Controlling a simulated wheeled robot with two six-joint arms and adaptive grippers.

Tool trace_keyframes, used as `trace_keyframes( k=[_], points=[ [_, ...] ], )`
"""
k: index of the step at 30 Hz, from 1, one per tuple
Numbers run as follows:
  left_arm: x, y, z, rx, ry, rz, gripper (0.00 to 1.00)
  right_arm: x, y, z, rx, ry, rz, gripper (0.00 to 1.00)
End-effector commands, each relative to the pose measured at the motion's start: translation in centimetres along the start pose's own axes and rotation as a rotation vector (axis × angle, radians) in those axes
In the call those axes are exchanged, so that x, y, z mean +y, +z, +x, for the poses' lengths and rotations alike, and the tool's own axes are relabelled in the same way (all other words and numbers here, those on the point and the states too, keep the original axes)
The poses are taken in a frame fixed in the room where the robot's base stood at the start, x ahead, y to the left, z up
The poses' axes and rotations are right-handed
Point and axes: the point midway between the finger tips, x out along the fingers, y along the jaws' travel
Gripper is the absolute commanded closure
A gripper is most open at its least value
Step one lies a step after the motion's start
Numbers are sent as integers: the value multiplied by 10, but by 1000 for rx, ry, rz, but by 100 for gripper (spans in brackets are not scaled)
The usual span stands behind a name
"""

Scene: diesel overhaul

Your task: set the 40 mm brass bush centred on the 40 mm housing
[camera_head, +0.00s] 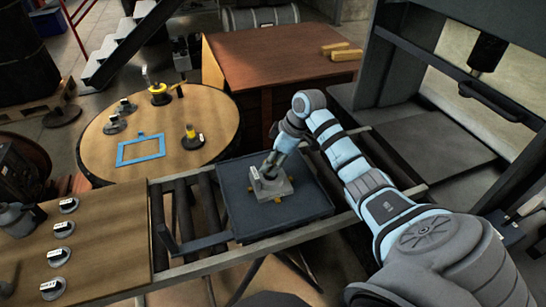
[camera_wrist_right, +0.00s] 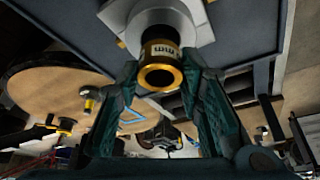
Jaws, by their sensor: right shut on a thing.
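The brass bush (camera_wrist_right: 158,67) is a short gold ring with a partly readable "mm" label. In the right wrist view it sits between the fingers of my right gripper (camera_wrist_right: 161,74), which are shut on it. The bush is in line with the round grey boss of the housing (camera_wrist_right: 192,25), close to it; I cannot tell whether it is fully seated or exactly centred. In the head view the grey square housing (camera_head: 283,190) is on the dark tray, with my right gripper (camera_head: 267,172) pointing down over it and hiding most of the bush. My left gripper is not in view.
The dark tray (camera_head: 302,213) rests on a roller frame. A round wooden table (camera_head: 200,105) holds a blue frame (camera_head: 141,158), yellow-topped parts and grey labelled pieces. A wooden bench (camera_head: 105,235) at left holds several labelled pieces. A press (camera_head: 455,130) stands at right.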

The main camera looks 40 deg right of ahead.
Motion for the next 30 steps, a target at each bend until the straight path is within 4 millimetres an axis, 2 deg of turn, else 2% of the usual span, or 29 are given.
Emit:
trace_keyframes(
  k=[11, 24, 30],
  points=[
    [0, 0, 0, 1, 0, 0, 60, 0, 0, 1, 1, -1, 0, 94],
    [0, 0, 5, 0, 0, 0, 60, -1, 7, 16, 1, -1, -1, 94],
    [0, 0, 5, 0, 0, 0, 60, -1, 7, 17, 1, -1, -1, 94]
  ],
)
